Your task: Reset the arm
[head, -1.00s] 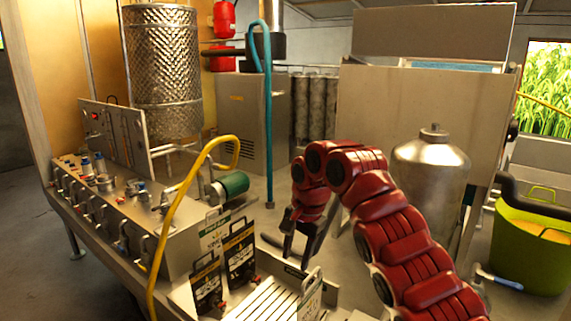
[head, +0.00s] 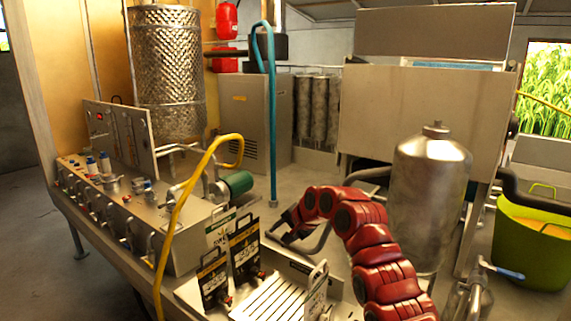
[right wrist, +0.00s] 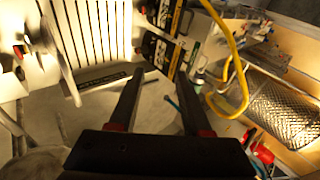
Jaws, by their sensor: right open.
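My right arm is red and comes in from the lower right of the head view. Its dark right gripper (head: 292,237) is left of the metal tank, above the floor behind the slatted tray. In the right wrist view the right gripper (right wrist: 158,103) shows two dark fingers spread apart with nothing between them. My left gripper and left arm are not in view.
The slatted metal tray (head: 270,303) and black tap signs (head: 246,252) stand on the counter close to the right gripper. A metal tank (head: 430,195) stands right of it, behind the arm. A green tub (head: 530,248) is at the far right.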

